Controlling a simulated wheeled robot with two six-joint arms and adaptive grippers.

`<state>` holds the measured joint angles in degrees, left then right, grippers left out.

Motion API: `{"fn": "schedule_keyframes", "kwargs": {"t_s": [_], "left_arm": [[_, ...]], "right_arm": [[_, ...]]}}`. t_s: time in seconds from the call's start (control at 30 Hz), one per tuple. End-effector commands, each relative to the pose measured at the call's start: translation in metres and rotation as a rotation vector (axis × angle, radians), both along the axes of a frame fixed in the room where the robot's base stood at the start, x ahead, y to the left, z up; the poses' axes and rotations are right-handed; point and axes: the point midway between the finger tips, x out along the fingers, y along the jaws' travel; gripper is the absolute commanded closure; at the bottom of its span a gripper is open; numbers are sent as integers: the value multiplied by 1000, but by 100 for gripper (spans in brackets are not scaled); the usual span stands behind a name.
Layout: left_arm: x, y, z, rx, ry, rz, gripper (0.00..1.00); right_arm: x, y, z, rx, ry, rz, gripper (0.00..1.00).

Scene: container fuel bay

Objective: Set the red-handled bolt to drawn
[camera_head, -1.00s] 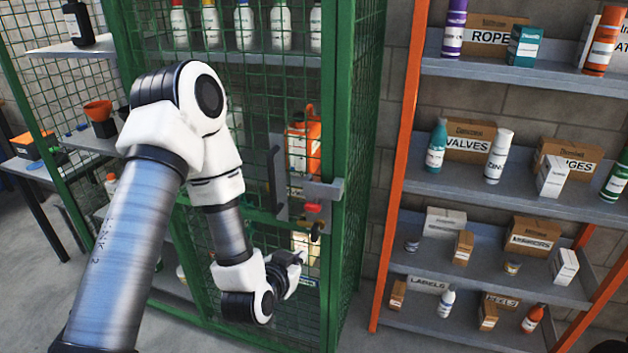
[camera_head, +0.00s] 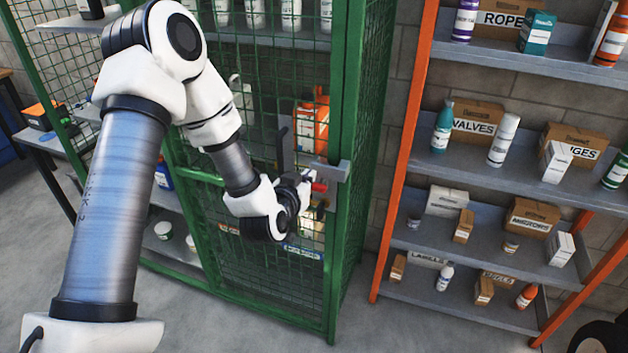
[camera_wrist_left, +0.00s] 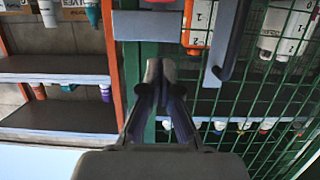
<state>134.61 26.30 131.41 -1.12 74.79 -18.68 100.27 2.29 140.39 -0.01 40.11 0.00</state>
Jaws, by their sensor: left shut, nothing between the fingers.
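The red bolt handle (camera_head: 319,187) shows in the head view at the right edge of the green mesh door, just below a grey latch bar (camera_head: 332,172). My left gripper (camera_head: 305,182) is at the left side of the red handle, very close to it; I cannot tell whether they touch. In the left wrist view, its fingers (camera_wrist_left: 161,72) are shut and empty. A grey block (camera_wrist_left: 148,25) of the latch lies beyond the fingertips there. The red handle cannot be made out in that view. My right gripper is not in view.
A dark grey door handle (camera_head: 284,150) stands left of the latch, close to my left wrist. Behind the mesh is an orange container (camera_head: 311,125). A green post (camera_head: 345,100) borders the door. An orange-framed shelf (camera_head: 400,150) with boxes and bottles stands to the right.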

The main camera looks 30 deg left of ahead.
Motion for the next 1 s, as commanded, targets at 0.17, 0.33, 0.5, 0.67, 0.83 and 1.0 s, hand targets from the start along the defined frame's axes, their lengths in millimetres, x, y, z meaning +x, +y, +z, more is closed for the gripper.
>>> {"fn": "schedule_keyframes", "kwargs": {"t_s": [0.17, 0.33, 0.5, 0.67, 0.83, 1.0], "left_arm": [[38, 9, -6, 4, 0, -1, 100], [43, 10, -35, 2, 6, -1, 100], [43, 10, -50, 0, 1, -1, 100], [44, 10, -52, 0, 0, -1, 100], [43, 10, -53, 0, 0, -1, 100], [43, 10, -78, 0, 1, 0, 100]], "right_arm": [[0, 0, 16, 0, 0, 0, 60], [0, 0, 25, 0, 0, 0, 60], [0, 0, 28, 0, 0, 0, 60], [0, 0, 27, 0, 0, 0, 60], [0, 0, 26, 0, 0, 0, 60], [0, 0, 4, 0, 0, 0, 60]]}}
